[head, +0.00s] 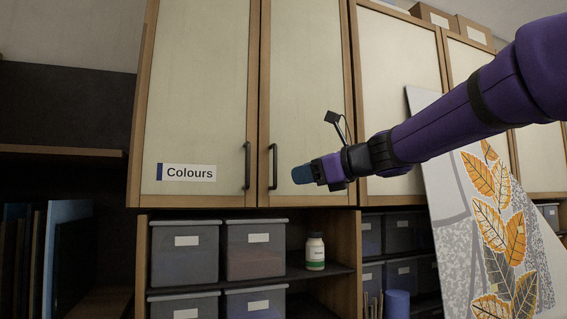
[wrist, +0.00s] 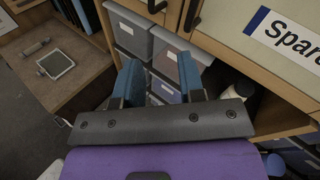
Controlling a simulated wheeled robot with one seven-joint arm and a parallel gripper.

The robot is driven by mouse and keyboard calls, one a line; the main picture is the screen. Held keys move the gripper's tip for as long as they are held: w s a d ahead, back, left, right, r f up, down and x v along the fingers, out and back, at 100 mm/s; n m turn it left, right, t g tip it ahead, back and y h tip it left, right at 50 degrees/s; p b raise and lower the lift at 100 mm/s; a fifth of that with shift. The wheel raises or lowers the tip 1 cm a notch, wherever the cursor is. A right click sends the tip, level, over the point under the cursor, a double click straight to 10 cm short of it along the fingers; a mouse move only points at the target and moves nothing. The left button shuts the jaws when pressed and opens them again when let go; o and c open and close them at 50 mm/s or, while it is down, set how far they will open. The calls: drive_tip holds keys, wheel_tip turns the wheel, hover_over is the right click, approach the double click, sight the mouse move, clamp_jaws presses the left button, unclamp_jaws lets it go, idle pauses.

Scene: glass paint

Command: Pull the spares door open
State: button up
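The spares door (head: 307,90) is a pale panel in a wood frame, shut, right of the door labelled Colours (head: 200,90). Its dark upright handle (head: 272,167) is on its left edge. In the wrist view the same handle (wrist: 192,14) shows at the top, left of a label reading "Spar" (wrist: 285,38), cut off by the frame. My gripper (head: 300,174) is just right of the handle in the head view, and apart from it. In the wrist view my gripper (wrist: 160,62) has its two blue fingers spread, with nothing held between them. In the head view my gripper hides the label.
The Colours handle (head: 247,166) stands close beside the spares handle. Below are shelves with grey bins (head: 255,249) and a white bottle (head: 315,251). A painted leaf panel (head: 490,215) leans at the right. An open shelf (head: 60,151) is at the left.

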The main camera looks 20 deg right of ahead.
wheel_tip(320, 180, up, 4)
drive_tip(key=w+d+m+t, duration=0.2)
drive_tip(key=w+d+m, duration=0.1)
hover_over(275, 182)
drive_tip(key=shift+w+d+f+m, duration=0.1)
drive_tip(key=shift+w+f+m, duration=0.1)
drive_tip(key=shift+w+m, duration=0.1)
clamp_jaws()
